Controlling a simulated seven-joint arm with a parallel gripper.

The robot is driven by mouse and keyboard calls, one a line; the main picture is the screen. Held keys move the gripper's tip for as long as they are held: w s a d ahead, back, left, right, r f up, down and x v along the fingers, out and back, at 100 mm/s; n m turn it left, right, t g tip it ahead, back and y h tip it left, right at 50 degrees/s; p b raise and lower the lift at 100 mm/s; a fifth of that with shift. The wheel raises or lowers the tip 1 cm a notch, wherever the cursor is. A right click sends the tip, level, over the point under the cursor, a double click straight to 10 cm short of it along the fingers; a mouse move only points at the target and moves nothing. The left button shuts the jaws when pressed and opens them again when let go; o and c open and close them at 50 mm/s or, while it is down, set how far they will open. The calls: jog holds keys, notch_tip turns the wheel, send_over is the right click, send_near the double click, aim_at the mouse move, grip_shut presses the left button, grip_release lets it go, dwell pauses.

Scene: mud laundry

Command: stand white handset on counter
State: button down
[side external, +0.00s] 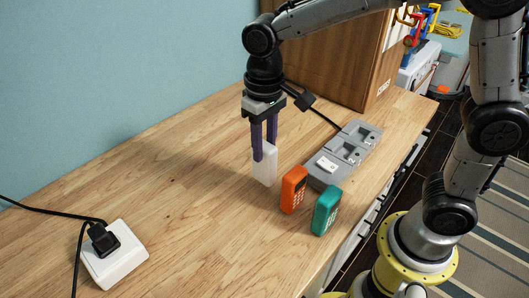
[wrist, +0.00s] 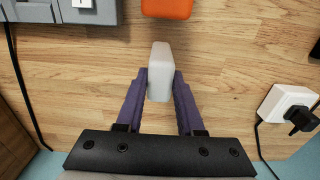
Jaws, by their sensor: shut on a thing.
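The white handset (side external: 265,165) is upright between the purple fingers of my gripper (side external: 265,150), at the middle of the wooden counter (side external: 180,180). In the wrist view the handset (wrist: 160,70) sits between the two fingertips of my gripper (wrist: 160,88), which is shut on it. Its lower end is at or very near the counter; I cannot tell whether it touches. An orange handset (side external: 293,190) and a teal handset (side external: 326,210) stand upright in front of it to the right.
A grey charging dock (side external: 345,155) with several bays lies right of the handsets, with a cable behind it. A white socket box (side external: 115,255) with a black plug is at the lower left. A wooden cabinet (side external: 325,55) stands behind. The counter's left middle is clear.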

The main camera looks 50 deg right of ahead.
jog(key=shift+f, duration=1.1)
jog(key=shift+f, duration=0.15)
jog(key=c, duration=0.5)
grip_release()
notch_tip(320, 180, up, 11)
jog(key=shift+r, duration=0.7)
